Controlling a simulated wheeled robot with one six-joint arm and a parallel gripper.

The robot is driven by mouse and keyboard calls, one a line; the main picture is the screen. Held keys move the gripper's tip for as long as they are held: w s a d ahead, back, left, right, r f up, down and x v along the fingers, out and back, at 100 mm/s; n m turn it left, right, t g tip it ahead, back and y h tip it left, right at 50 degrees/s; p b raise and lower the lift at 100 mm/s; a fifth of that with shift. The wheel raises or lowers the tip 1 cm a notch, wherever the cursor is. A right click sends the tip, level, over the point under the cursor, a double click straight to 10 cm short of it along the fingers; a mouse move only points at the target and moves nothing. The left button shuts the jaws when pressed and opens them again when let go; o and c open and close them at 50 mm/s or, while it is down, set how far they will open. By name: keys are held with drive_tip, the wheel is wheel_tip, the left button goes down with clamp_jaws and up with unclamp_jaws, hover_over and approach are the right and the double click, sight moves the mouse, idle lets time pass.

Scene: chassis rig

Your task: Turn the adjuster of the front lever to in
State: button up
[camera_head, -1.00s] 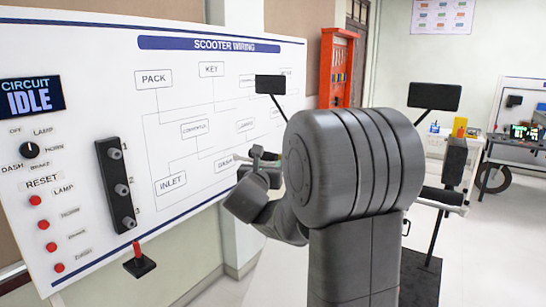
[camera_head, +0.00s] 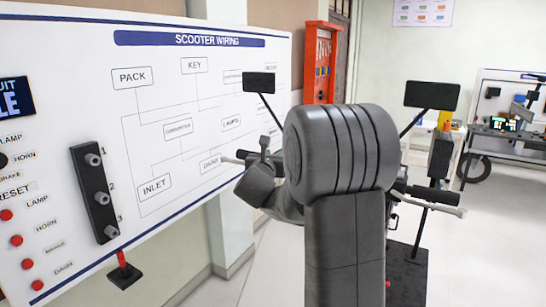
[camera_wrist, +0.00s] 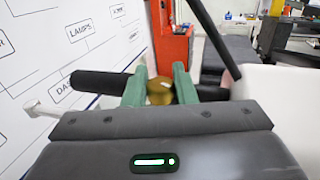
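The scooter's handlebar shows in the head view, with a left grip end and pale lever (camera_head: 232,160) and a right pale lever (camera_head: 435,196). In the wrist view a black grip (camera_wrist: 98,82) and a pale lever end (camera_wrist: 42,109) lie at the left. My gripper (camera_wrist: 160,72) has two green fingers standing apart. A round brass-coloured part (camera_wrist: 159,91) shows between or just beyond them; I cannot tell whether they touch it. The lever's adjuster cannot be made out for certain. My arm hides the gripper and the middle of the handlebar in the head view.
A wiring board (camera_head: 140,200) stands along the left, with buttons and a black hook strip (camera_head: 95,190). Two mirrors (camera_head: 258,82) (camera_head: 432,94) rise from the handlebar. A red rack (camera_head: 320,62) and a workbench (camera_head: 500,140) stand behind.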

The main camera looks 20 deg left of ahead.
drive_tip(key=shift+a+r+m+h+p, duration=0.1)
drive_tip(key=shift+m+h+p, duration=0.4)
drive_tip(key=shift+h, duration=0.25)
drive_tip(key=shift+a+r+m+h+p, duration=0.1)
drive_tip(key=shift+m+h+p, duration=0.25)
drive_tip(key=shift+m+h, duration=0.35)
drive_tip(key=shift+d+f+m+h+p, duration=0.1)
drive_tip(key=shift+m+h+p, duration=0.15)
drive_tip(key=shift+m+h, duration=0.65)
drive_tip(key=shift+d+m+h+p, duration=0.1)
drive_tip(key=shift+m+h+p, duration=0.2)
drive_tip(key=shift+h, duration=1.05)
drive_tip(key=o, duration=1)
drive_tip(key=shift+c, duration=0.2)
drive_tip(key=shift+f, duration=0.1)
drive_tip(key=shift+s+a+b, duration=0.15)
drive_tip(key=shift+s+b, duration=0.15)
drive_tip(key=shift+s, duration=0.15)
drive_tip(key=s+a+b, duration=0.2)
drive_tip(key=s+b, duration=0.1)
drive_tip(key=s, duration=0.9)
drive_tip(key=shift+s+a, duration=0.15)
drive_tip(key=shift+s, duration=0.2)
